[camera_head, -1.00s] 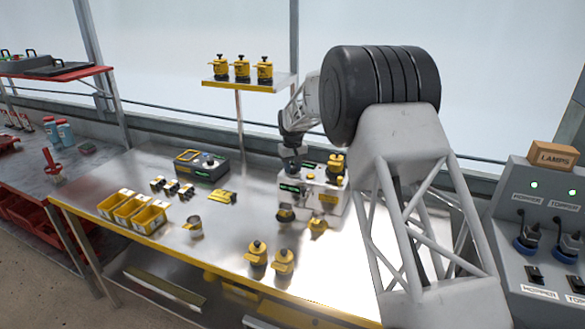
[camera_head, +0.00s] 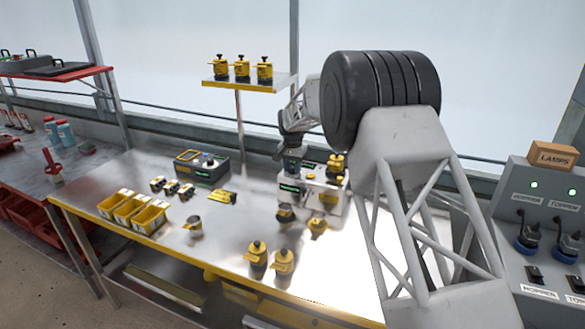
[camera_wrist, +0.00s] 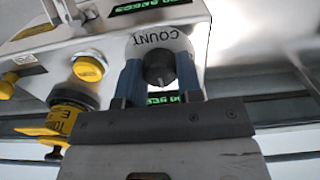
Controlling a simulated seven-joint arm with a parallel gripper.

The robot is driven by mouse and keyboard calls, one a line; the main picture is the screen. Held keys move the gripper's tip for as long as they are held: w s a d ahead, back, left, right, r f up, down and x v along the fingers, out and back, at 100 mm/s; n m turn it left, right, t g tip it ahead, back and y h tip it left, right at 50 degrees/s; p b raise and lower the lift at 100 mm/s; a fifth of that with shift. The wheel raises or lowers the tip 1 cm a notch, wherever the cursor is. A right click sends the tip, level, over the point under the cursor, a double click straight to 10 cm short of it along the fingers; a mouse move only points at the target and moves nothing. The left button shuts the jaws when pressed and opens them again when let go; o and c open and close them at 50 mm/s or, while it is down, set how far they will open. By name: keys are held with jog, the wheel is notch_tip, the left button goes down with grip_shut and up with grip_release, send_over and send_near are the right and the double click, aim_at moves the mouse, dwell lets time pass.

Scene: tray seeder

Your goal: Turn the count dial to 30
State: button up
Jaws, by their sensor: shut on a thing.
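The count dial (camera_wrist: 158,68) is a dark round knob on the white seeder (camera_wrist: 118,45), below the upside-down word COUNT in the wrist view. My gripper (camera_wrist: 161,82) has its blue fingers on either side of the dial and is shut on it. A green display (camera_wrist: 163,97) shows partly between the fingers; its number cannot be read surely. Another green display (camera_wrist: 150,6) is cut by the top edge. In the head view my gripper (camera_head: 291,166) is at the left part of the seeder (camera_head: 330,207), and the dial is hidden there.
A yellow knob (camera_wrist: 88,68) and a yellow-and-black fitting (camera_wrist: 68,110) sit beside the dial. Several yellow-topped parts stand on the bench, including one in front (camera_head: 283,262). A dark control box (camera_head: 202,165) and yellow bins (camera_head: 133,208) stand left.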

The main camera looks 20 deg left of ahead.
aim_at(293, 167)
dwell(0.4)
jog(key=o, duration=0.9)
jog(key=shift+r, duration=0.1)
jog(key=shift+r, duration=3.8)
jog(key=shift+d, duration=0.1)
